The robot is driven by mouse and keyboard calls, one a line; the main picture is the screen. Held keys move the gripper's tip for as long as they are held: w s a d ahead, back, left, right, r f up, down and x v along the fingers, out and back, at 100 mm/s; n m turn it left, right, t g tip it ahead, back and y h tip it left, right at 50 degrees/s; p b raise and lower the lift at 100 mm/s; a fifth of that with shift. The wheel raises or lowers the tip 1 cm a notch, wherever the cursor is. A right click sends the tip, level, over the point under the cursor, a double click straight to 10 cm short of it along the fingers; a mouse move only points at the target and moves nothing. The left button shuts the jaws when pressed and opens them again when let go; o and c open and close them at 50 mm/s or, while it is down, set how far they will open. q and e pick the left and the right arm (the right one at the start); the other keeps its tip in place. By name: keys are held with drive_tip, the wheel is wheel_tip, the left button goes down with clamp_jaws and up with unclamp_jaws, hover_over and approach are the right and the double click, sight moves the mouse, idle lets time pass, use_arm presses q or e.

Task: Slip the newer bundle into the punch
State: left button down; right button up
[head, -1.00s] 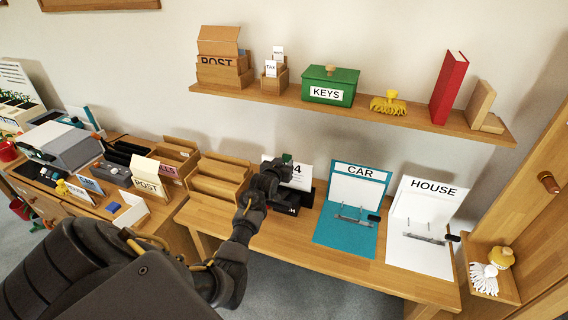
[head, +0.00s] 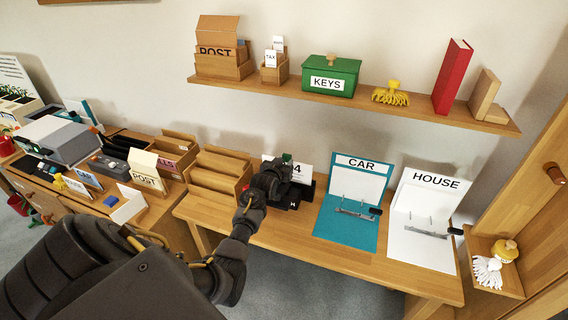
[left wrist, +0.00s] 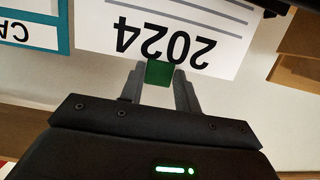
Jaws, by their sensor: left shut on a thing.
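The bundle is a white sheet marked 2024 (left wrist: 180,38), upside down in the left wrist view. In the head view only its end with a "4" (head: 304,171) shows beside my gripper. My left gripper (left wrist: 160,76) is shut on a small green tab (left wrist: 160,72) at the bundle's edge; the tab also shows in the head view (head: 287,157). The black punch (head: 290,204) is on the desk just below the bundle, partly hidden by my left gripper (head: 280,170). I cannot tell whether the sheet touches the punch. My right gripper is not in view.
Right of the punch lie open teal CAR (head: 335,232) and white HOUSE (head: 420,245) binders with metal prongs. A wooden rack (head: 215,178) stands left. A shelf (head: 360,104) above holds boxes, a green KEYS tin (head: 331,76) and a red book (head: 452,77).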

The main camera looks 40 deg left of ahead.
use_arm(q)
drive_tip(key=shift+c, duration=2.3)
unclamp_jaws()
wheel_tip(320, 180, up, 8)
drive_tip(key=p, duration=0.7)
